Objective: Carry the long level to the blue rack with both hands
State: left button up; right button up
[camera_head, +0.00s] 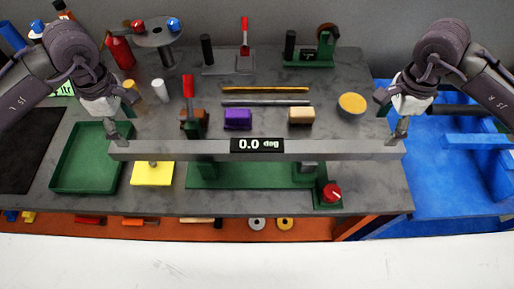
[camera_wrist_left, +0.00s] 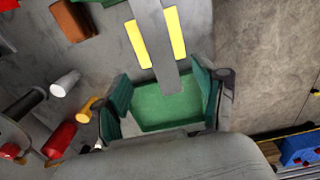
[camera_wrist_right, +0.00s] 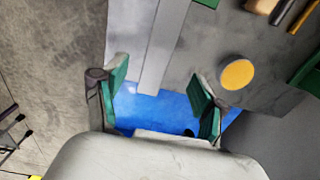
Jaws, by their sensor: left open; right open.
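The long level (camera_head: 350,151) is a grey bar with a black "0.0 deg" display, lying level across the green positioner (camera_head: 235,176) at the front of the table. My left gripper (camera_head: 119,137) is open at the bar's left end. In the left wrist view the bar (camera_wrist_left: 158,50) reaches in between the open fingers (camera_wrist_left: 168,95). My right gripper (camera_head: 397,138) is open at the bar's right end; in the right wrist view the bar's end (camera_wrist_right: 160,60) lies between or just short of its fingers (camera_wrist_right: 160,98). The blue rack (camera_head: 450,185) stands right of the table.
A green tray (camera_head: 63,180) and a yellow pad (camera_head: 152,174) are at the front left. A red knob (camera_head: 331,193) is at the front right. Purple (camera_head: 237,119) and tan (camera_head: 301,116) blocks and a yellow-topped round container (camera_head: 352,103) stand behind the bar.

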aim_at(140, 146)
pick_arm(q)
notch_tip(140, 146, down, 10)
pick_arm(e)
notch_tip(140, 146, down, 10)
pick_arm(q)
grip_shut()
pick_arm(e)
grip_shut()
